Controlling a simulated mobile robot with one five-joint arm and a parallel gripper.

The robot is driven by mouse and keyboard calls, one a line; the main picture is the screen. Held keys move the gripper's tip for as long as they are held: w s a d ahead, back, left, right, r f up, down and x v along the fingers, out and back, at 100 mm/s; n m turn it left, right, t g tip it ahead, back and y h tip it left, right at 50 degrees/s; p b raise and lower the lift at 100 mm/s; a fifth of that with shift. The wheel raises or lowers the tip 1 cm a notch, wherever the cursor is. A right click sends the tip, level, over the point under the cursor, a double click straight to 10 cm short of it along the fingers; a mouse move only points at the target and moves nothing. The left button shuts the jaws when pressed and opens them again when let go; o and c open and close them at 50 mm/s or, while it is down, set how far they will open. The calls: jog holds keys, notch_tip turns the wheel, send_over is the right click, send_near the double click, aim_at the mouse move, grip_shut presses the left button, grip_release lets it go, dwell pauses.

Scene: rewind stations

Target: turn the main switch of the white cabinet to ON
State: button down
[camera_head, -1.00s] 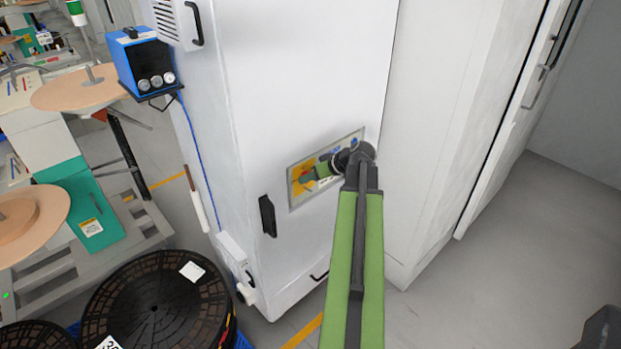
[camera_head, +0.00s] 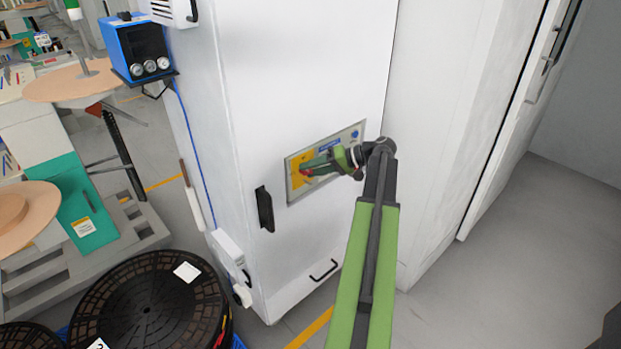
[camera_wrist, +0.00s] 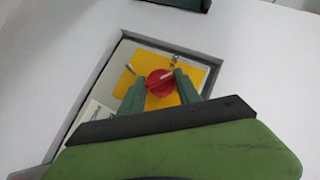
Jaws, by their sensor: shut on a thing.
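The white cabinet (camera_head: 300,75) stands in the middle of the head view. A grey switch panel (camera_head: 352,137) is set in its front, with a yellow plate (camera_head: 298,176) at the panel's left part. The red main switch knob (camera_wrist: 159,83) sits on the yellow plate (camera_wrist: 194,74) in the wrist view, with a pale bar across it. My gripper (camera_wrist: 160,88) is at the knob, its two green fingers shut on it from both sides. In the head view my gripper (camera_head: 309,169) reaches the panel from the right. The ON and OFF marks are too small or blurred to read.
A black handle (camera_head: 264,208) sticks out left of the panel, and another handle (camera_head: 324,270) is lower down. A blue box with gauges (camera_head: 138,47) hangs at the cabinet's left. Black reels (camera_head: 150,310) stand at the lower left. The floor (camera_head: 520,260) at right is clear.

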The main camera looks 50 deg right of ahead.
jog(key=m+y+b, duration=0.1)
jog(key=b, duration=0.2)
jog(key=f+m+t+y+b, duration=0.1)
jog(key=b, duration=0.2)
jog(key=m+t+y+b, duration=0.1)
jog(key=b, duration=0.2)
jog(key=shift+d+f+m+y, duration=0.1)
jog(key=shift+f+m+y, duration=0.2)
jog(key=shift+m+y, duration=0.1)
jog(key=m+t+y+b, duration=0.1)
jog(key=b, duration=0.2)
jog(key=shift+r+m+t, duration=0.1)
jog(key=shift+m+t, duration=0.2)
jog(key=shift+r+m+t+b, duration=0.1)
jog(key=shift+m+t+b, duration=0.3)
jog(key=shift+b, duration=0.3)
jog(key=shift+r, duration=0.1)
jog(key=c, duration=0.9)
grip_release()
jog(key=shift+s, duration=0.1)
